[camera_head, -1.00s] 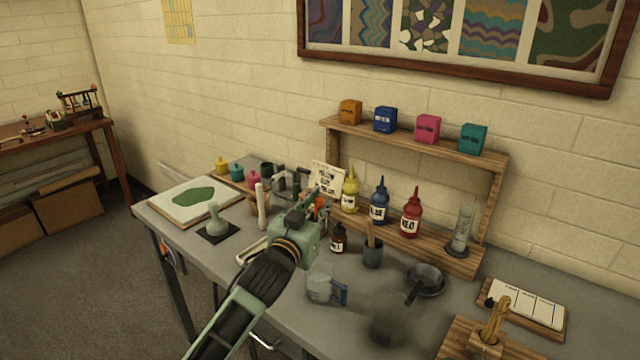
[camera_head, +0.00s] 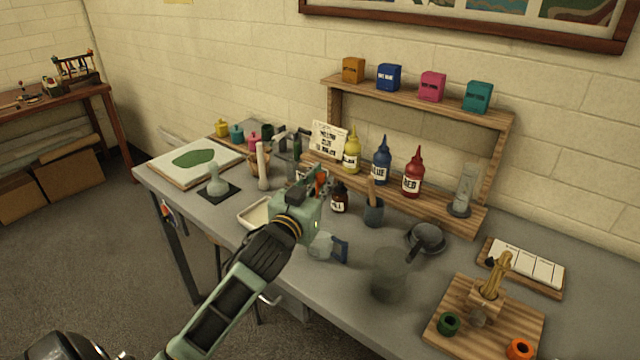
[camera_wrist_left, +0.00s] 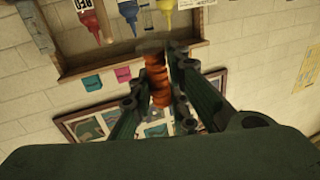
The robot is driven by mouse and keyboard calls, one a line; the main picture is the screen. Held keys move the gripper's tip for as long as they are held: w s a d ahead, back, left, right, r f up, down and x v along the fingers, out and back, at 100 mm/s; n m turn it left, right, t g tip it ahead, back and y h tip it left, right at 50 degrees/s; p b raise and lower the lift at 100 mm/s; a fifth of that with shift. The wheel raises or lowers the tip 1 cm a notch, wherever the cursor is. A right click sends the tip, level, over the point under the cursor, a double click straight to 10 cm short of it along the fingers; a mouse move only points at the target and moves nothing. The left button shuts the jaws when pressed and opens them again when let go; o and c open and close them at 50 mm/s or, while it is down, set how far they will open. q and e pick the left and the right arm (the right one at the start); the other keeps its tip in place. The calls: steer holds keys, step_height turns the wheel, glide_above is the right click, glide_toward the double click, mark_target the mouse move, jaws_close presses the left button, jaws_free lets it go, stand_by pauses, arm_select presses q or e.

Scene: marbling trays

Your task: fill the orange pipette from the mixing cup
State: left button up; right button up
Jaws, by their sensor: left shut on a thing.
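My left gripper (camera_head: 314,184) reaches over the middle of the table, its fingers pointing away from the head camera. It is shut on the orange pipette, whose ribbed orange bulb (camera_wrist_left: 157,80) shows between the fingers in the left wrist view. In the head view only a small orange patch (camera_head: 320,183) shows by the fingers; the pipette's tip is hidden. A clear cup with a blue handle (camera_head: 322,246), perhaps the mixing cup, stands just below and right of the gripper in the picture, partly covered by it. Its contents cannot be made out. My right gripper is not in view.
A translucent grey jar (camera_head: 388,276) and a dark pan (camera_head: 425,238) stand right of the cup. A dropper bottle (camera_head: 339,198) and a blue pot (camera_head: 373,212) are behind. Yellow, blue and red bottles (camera_head: 412,174) line the rack. A wooden board (camera_head: 455,343) is at the front right.

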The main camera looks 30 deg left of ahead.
arm_select(q)
steer(key=shift+f, duration=0.55)
steer(key=shift+f+b, duration=0.9)
steer(key=shift+f, duration=0.15)
steer(key=shift+f+b, duration=1.15)
steer(key=shift+f, duration=0.85)
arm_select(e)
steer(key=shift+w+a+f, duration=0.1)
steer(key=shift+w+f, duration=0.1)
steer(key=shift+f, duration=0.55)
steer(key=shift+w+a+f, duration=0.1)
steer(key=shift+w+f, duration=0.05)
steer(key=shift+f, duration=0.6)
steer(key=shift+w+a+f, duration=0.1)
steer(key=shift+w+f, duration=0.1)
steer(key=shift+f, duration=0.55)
arm_select(q)
steer(key=shift+c, duration=0.2)
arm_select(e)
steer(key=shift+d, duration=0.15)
arm_select(q)
jaws_close()
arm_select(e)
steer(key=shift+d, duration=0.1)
arm_select(q)
steer(key=shift+o, duration=0.2)
jaws_free()
steer(key=shift+r, duration=0.1)
